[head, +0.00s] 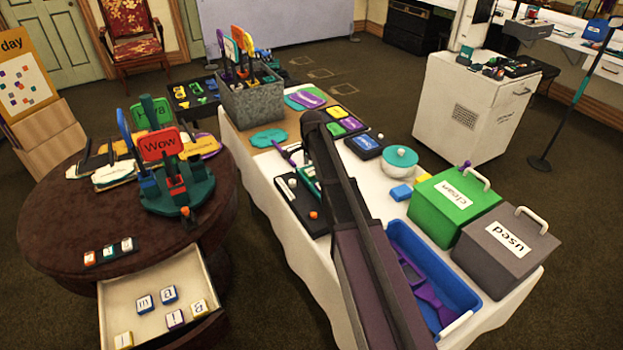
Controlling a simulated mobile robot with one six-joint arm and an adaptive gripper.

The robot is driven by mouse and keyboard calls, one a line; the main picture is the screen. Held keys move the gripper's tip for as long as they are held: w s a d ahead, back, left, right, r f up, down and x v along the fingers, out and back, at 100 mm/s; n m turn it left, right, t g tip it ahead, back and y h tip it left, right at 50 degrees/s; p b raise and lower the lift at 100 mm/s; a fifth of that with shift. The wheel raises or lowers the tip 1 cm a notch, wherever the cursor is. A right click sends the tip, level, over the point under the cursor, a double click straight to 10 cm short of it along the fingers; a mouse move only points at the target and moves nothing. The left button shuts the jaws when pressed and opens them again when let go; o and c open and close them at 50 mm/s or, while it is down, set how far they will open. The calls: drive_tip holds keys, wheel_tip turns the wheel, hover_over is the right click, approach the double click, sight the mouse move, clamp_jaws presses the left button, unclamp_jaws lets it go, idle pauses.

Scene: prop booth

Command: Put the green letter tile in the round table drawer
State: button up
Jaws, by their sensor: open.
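The round table (60,222) is dark brown, at the left of the head view. A short dark rack (78,271) at the table's front edge holds three small white-faced letter tiles. My arm crosses the white-covered table; my gripper is not visible.
A stand with a red "Wow" sign (161,144) is on the round table. The white-covered table (268,172) bears a grey planter box (252,102), green "clean" bin (437,215), grey "used" bin (490,262) and blue tray (400,232). Carpet is clear between the tables' fronts.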

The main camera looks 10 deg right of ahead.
drive_tip(key=shift+f, duration=0.35)
drive_tip(key=shift+c, duration=0.2)
drive_tip(key=c, duration=1)
drive_tip(key=shift+o, duration=0.2)
drive_tip(key=shift+r, duration=0.2)
wheel_tip(320, 180, up, 3)
drive_tip(key=p, duration=0.2)
drive_tip(key=shift+f+p, duration=0.15)
drive_tip(key=shift+p, duration=0.25)
drive_tip(key=s, duration=0.5)
drive_tip(key=s+a+r+p, duration=0.1)
drive_tip(key=s, duration=0.4)
drive_tip(key=s+r+p, duration=0.1)
drive_tip(key=s, duration=0.5)
drive_tip(key=shift+a, duration=0.2)
